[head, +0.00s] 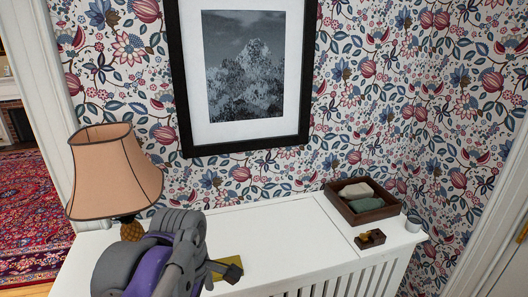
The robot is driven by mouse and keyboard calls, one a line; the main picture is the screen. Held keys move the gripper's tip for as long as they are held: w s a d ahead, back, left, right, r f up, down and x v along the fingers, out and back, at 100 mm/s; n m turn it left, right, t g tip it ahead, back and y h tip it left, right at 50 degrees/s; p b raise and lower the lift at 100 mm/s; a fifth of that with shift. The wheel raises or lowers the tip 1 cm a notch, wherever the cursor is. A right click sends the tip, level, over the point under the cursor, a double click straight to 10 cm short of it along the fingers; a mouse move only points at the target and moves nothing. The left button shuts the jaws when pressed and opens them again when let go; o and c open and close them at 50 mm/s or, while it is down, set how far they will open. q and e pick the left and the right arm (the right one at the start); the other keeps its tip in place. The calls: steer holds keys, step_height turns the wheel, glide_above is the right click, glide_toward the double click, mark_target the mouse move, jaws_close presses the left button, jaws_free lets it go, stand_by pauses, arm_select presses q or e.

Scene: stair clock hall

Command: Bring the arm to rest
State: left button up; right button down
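My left arm comes in at the lower left, grey and purple, over the white radiator cover (290,238). My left gripper (233,271) is at its right end, low over the front part of the cover. Only a dark finger part shows, so its opening cannot be made out. A flat yellow thing (229,262) shows right beside the finger; I cannot tell whether the gripper touches it or whether it lies on the cover. My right gripper is not in view.
A lamp with a peach shade (115,172) stands close behind my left arm. The cover's middle is clear. A framed picture (183,102) hangs behind.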

arm_select(q)
steer(key=s+a+f+m+t, duration=0.2)
steer(key=s+f+m, duration=0.3)
steer(key=f+m, duration=0.2)
steer(key=s+a+f+m+t, duration=0.2)
steer(key=s+f+m, duration=0.3)
steer(key=f+m, duration=0.2)
steer(key=shift+s+a+f+m+p, duration=0.25)
steer(key=shift+s+a+m+p, duration=0.1)
steer(key=shift+m, duration=0.55)
